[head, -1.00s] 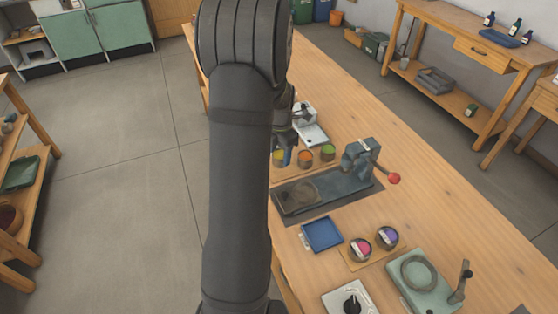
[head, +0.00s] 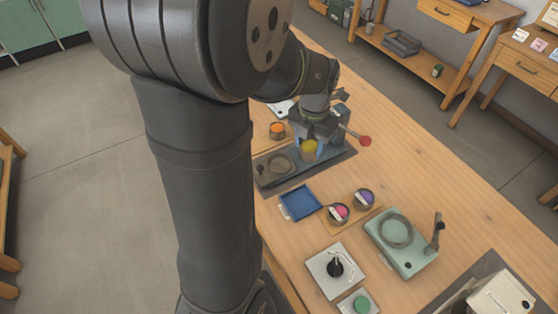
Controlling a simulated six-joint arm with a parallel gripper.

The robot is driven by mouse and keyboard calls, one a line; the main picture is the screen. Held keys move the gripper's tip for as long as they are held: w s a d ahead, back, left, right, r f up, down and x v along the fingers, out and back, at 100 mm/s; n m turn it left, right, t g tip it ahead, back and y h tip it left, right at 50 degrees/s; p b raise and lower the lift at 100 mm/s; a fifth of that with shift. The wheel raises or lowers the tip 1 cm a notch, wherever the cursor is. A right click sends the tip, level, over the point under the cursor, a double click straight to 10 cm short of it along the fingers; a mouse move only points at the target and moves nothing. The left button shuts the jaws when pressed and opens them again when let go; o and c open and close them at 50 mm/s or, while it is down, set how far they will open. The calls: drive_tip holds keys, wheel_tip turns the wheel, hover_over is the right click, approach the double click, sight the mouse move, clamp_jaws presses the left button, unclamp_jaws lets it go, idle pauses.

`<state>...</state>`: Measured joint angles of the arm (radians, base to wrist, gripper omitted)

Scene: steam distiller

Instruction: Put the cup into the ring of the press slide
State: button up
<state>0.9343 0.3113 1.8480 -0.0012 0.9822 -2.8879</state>
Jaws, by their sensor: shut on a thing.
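My gripper (head: 309,142) is shut on a cup with yellow contents (head: 309,149), seen between the blue-tipped fingers. It holds the cup above the right part of the blue-grey press, close in front of the press head. The press slide is a dark flat bed, and its round ring (head: 280,164) lies to the left of the cup and shows empty. The red knob (head: 365,141) of the press lever sticks out to the right of my gripper. My wrist hides most of the press head. The exact gap between cup and press cannot be told.
A cup with orange contents (head: 277,130) stands behind the ring. In front are a blue tray (head: 300,203), a pink cup (head: 339,213), a purple cup (head: 364,198), a green device (head: 402,243) with a ring and lever, and a white knob box (head: 337,269).

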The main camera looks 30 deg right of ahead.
drive_tip(key=shift+s+a, duration=0.1)
drive_tip(key=shift+s, duration=1.05)
drive_tip(key=w+a+f, duration=0.1)
drive_tip(key=w+f, duration=0.1)
drive_tip(key=w, duration=0.1)
drive_tip(key=w+a+f, duration=0.1)
drive_tip(key=w+f, duration=0.1)
drive_tip(key=w, duration=0.2)
drive_tip(key=w+a+f, duration=0.1)
drive_tip(key=w+f, duration=0.1)
drive_tip(key=w, duration=0.1)
drive_tip(key=shift+w+a+f, duration=0.25)
drive_tip(key=shift+a+f, duration=0.1)
drive_tip(key=shift+f, duration=2)
drive_tip(key=shift+f, duration=0.2)
drive_tip(key=o, duration=1)
drive_tip(key=shift+r, duration=0.1)
wheel_tip(320, 180, up, 12)
drive_tip(key=shift+r, duration=0.1)
